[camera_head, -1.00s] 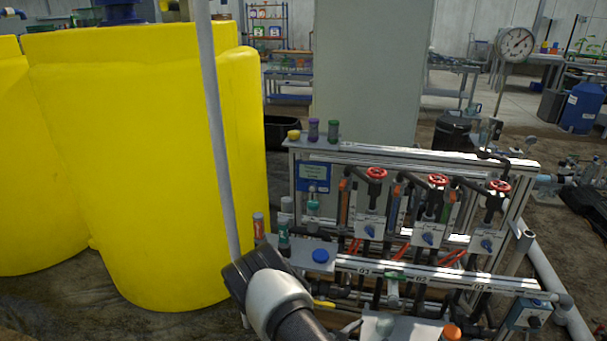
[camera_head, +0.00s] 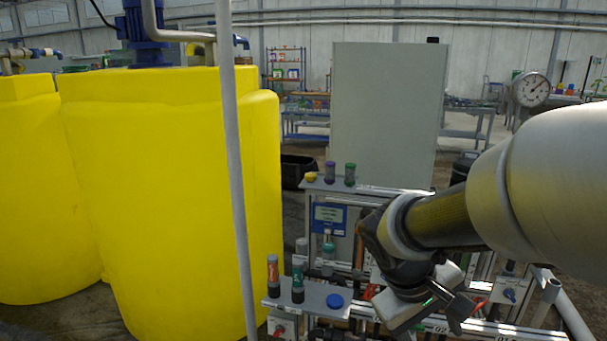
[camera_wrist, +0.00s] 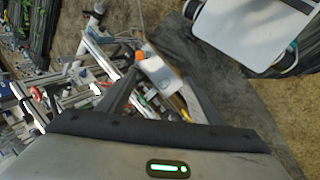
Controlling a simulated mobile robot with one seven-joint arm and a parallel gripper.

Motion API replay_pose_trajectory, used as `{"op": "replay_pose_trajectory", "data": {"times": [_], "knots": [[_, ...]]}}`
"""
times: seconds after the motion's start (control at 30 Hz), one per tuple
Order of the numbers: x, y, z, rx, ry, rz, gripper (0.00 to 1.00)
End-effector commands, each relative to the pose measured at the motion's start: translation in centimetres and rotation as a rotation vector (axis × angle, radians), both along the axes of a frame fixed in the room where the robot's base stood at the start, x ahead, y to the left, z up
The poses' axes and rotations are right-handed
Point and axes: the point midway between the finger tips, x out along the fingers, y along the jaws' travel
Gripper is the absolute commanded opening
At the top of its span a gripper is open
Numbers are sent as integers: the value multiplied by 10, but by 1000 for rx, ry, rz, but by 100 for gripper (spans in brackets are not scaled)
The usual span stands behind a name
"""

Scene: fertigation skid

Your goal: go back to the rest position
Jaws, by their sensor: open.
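My gripper (camera_wrist: 158,82) shows in the wrist view with its two dark fingers spread apart and nothing held between them. Beyond the fingertips is a small pale plate (camera_wrist: 163,75) with an orange-capped item (camera_wrist: 140,55) on it. In the head view my arm reaches in from the right, and the gripper end (camera_head: 455,308) hangs in front of the fertigation skid, hiding much of its valves and lower rail. How far the fingers are from the skid is hard to tell.
A left-hand shelf (camera_head: 316,293) holds a red-marked bottle (camera_head: 273,275), a green-marked bottle (camera_head: 298,280) and a blue cap (camera_head: 334,301). A yellow tank (camera_head: 170,190) and a grey upright pipe (camera_head: 235,180) stand left. A dial gauge (camera_head: 531,90) stands at the back right.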

Motion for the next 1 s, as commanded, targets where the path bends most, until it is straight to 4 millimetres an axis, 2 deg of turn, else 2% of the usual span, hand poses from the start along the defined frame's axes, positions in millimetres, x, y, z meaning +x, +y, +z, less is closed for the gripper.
{"op": "replay_pose_trajectory", "data": {"times": [0.03, 0.2, 0.6, 0.63, 0.87, 1.0], "knots": [[-11, 7, 15, 65, -64, -39, 59], [-37, 33, 45, 249, -215, -125, 59], [-70, 77, 93, 511, -465, -199, 59], [-69, 76, 109, 507, -455, -199, 59], [-69, 76, 159, 503, -450, -198, 59], [-68, 76, 200, 503, -450, -197, 59]]}}
